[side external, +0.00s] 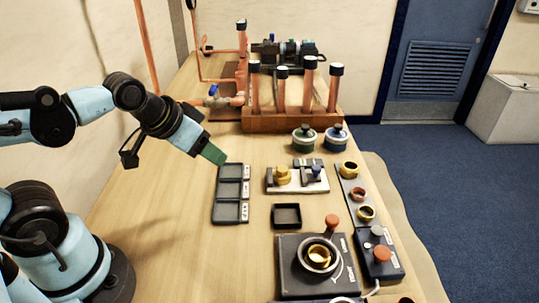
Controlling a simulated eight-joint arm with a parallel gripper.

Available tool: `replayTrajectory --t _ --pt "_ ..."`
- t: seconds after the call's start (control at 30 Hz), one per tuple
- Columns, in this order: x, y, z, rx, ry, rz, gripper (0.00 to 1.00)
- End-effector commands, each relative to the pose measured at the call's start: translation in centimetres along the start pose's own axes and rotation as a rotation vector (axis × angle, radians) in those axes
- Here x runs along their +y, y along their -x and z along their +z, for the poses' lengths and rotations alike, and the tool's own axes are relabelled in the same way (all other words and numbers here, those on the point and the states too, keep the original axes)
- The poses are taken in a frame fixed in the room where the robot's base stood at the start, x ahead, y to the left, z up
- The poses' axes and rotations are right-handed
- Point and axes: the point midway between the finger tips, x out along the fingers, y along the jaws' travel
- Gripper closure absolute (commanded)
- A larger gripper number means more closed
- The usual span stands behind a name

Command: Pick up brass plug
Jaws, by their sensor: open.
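A brass-coloured plug-like piece (283,176) stands upright on a pale fixture plate (297,187) near the middle of the table, and I take it for the brass plug. A blue piece (315,174) stands on the same plate to its right. My gripper (215,155) is at the end of my arm, with a green tip, to the left of the plate and above the table. It is apart from the brass piece and holds nothing that I can see. The fingers are too small to make out separately.
A dark three-compartment tray (231,192) lies below my gripper. A small black tray (287,215) and a pot with a gold ring (318,256) are nearer the front. Rings lie on a strip (357,192) at right. A wooden rack with copper pipes (290,122) stands behind.

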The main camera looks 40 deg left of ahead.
Motion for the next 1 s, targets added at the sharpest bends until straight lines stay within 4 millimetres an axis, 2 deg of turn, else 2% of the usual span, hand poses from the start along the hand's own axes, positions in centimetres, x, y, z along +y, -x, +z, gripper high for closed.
replayTrajectory --t 0.23,0.4,0.43,0.77,0.87,1.0 --pt "0.0 0.0 0.0 0.0 0.0 0.0 0.49" --pt "0.0 0.0 0.0 0.0 0.0 0.0 0.24" --pt "0.0 0.0 0.0 0.0 0.0 0.0 0.22" --pt "0.1 0.0 -0.3 -0.009 -0.01 0.001 0.22" --pt "0.3 0.1 -1.3 -0.04 -0.041 0.006 0.22" --pt "0.8 0.0 -3.7 -0.118 -0.122 0.019 0.22"
